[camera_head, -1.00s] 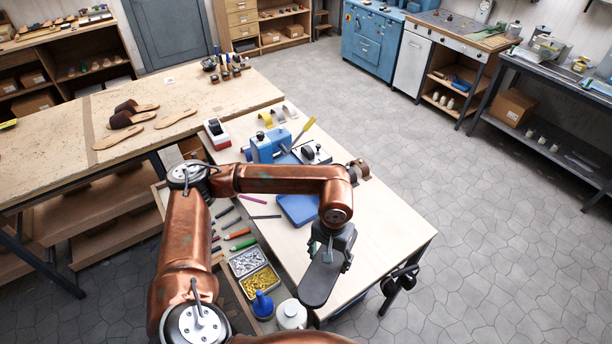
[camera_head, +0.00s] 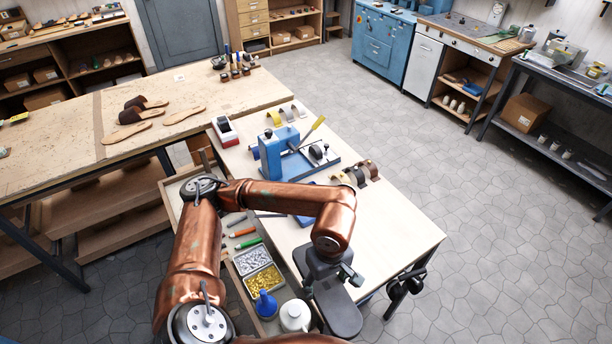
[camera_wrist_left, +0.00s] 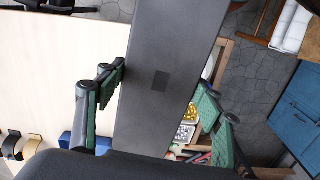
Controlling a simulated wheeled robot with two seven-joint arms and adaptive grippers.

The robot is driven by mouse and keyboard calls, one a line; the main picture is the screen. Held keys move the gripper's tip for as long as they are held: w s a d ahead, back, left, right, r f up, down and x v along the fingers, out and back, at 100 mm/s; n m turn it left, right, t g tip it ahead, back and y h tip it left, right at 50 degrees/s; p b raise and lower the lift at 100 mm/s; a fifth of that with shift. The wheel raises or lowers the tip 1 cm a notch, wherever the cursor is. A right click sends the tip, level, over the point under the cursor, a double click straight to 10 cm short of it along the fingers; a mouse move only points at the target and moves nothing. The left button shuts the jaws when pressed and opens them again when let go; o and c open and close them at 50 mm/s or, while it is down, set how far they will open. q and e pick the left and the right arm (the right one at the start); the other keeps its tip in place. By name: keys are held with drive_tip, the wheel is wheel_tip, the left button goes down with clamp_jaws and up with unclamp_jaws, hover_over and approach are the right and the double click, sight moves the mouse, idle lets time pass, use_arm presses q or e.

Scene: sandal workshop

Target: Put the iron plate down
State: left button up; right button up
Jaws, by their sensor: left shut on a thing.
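The iron plate, a dark grey flat piece with a rounded end (camera_head: 340,317), hangs from my left gripper (camera_head: 332,282) over the near end of the pale workbench (camera_head: 400,235). In the left wrist view, the plate (camera_wrist_left: 165,50) runs between the two green-padded fingers of the left gripper (camera_wrist_left: 160,100), which is shut on it. A small dark square mark shows on its face. From these views I cannot tell the gap between the plate and the bench top. My right gripper is not in view.
A blue press (camera_head: 280,152) with a yellow-handled lever stands farther back on the bench. Brown strap pieces (camera_head: 362,174) sit at the right edge. An open drawer with trays of small metal parts (camera_head: 252,260), a blue bottle (camera_head: 265,304) and a white bottle (camera_head: 295,314) lies left of the plate. The bench's right front is clear.

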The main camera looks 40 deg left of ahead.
use_arm(q)
drive_tip(key=shift+s+r+n, duration=0.15)
drive_tip(key=shift+s+n, duration=0.15)
drive_tip(key=shift+n, duration=0.3)
drive_tip(key=w+a+f, duration=0.1)
drive_tip(key=w+a, duration=0.1)
drive_tip(key=w+a+f+p, duration=0.1)
drive_tip(key=w+a, duration=0.1)
drive_tip(key=w, duration=0.1)
drive_tip(key=w+a+f+p, duration=0.1)
drive_tip(key=w+f, duration=0.1)
drive_tip(key=shift+w+a+f, duration=0.1)
drive_tip(key=shift+w+a, duration=0.15)
drive_tip(key=shift+a, duration=0.15)
drive_tip(key=f, duration=0.1)
drive_tip(key=w+a+f, duration=0.2)
drive_tip(key=f, duration=0.1)
drive_tip(key=shift+w+p, duration=0.25)
drive_tip(key=shift+p, duration=0.05)
drive_tip(key=shift+w+a+f, duration=0.2)
drive_tip(key=shift+w+f, duration=0.1)
drive_tip(key=shift+f, duration=0.15)
drive_tip(key=shift+w+a+f, duration=0.15)
drive_tip(key=shift+w+f, duration=0.1)
drive_tip(key=shift+f, duration=0.15)
wheel_tip(320, 180, down, 3)
drive_tip(key=shift+r+p, duration=0.2)
drive_tip(key=shift+p, duration=0.55)
drive_tip(key=shift+f, duration=0.2)
drive_tip(key=shift+f, duration=0.1)
